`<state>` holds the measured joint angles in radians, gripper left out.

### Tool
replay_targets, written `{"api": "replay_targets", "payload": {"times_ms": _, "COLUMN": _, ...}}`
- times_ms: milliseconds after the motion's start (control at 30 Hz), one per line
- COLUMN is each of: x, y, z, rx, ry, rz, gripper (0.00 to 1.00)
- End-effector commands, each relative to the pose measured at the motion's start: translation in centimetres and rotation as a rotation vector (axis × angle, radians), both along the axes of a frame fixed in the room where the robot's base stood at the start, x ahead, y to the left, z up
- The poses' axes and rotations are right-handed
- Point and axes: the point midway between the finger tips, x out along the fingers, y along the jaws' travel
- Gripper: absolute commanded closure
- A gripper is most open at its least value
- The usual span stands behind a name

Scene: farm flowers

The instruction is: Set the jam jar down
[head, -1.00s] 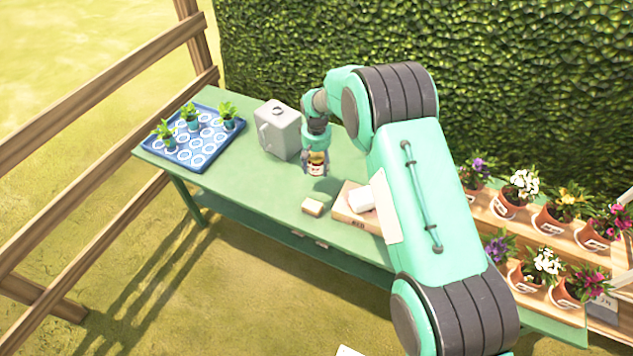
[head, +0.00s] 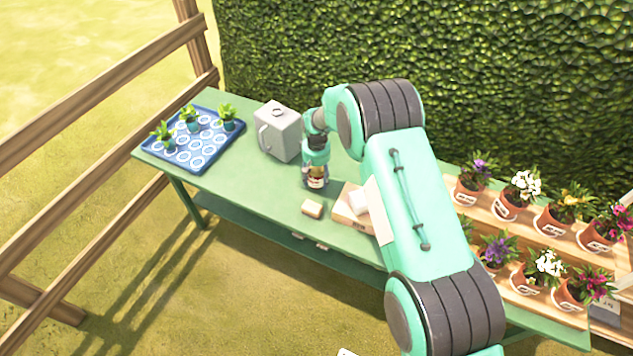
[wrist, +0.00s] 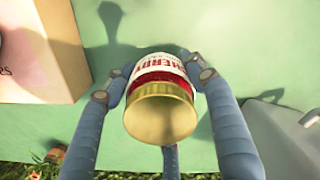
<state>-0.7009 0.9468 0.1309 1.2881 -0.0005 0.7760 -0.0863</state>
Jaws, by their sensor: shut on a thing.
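The jam jar (wrist: 160,108) has a gold lid, red contents and a white label with partly readable lettering. My gripper (wrist: 160,85) is shut on it, with its blue-grey fingers around the jar's sides. In the head view the jar (head: 316,181) hangs below my gripper (head: 316,172), over the middle of the green table (head: 240,190). The jar looks upright and very close to the tabletop. I cannot tell whether its base touches the table, as the base is hidden in the wrist view.
A grey metal can (head: 280,133) stands left of the jar. A blue seedling tray (head: 205,160) is at the left end. Potted flowers (head: 545,265) stand right.

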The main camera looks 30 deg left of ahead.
Motion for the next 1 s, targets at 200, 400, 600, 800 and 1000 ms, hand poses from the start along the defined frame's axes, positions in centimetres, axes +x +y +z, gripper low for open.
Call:
{"api": "replay_targets", "payload": {"times_ms": 200, "x": 0.1, "y": 0.0, "z": -1.6, "rx": 0.001, "ry": -0.001, "rz": 0.000, "gripper": 0.89}}
{"api": "replay_targets", "payload": {"times_ms": 400, "x": 0.1, "y": 0.1, "z": -1.6, "rx": 0.001, "ry": -0.001, "rz": 0.000, "gripper": 0.89}}
{"api": "replay_targets", "payload": {"times_ms": 600, "x": 0.1, "y": 0.1, "z": -1.9, "rx": 0.001, "ry": -0.001, "rz": 0.000, "gripper": 0.89}}
{"api": "replay_targets", "payload": {"times_ms": 800, "x": 0.0, "y": 0.0, "z": -2.0, "rx": 0.000, "ry": 0.000, "rz": 0.000, "gripper": 0.26}}
{"api": "replay_targets", "payload": {"times_ms": 1000, "x": 0.0, "y": 0.0, "z": -2.0, "rx": 0.000, "ry": 0.000, "rz": 0.000, "gripper": 0.26}}
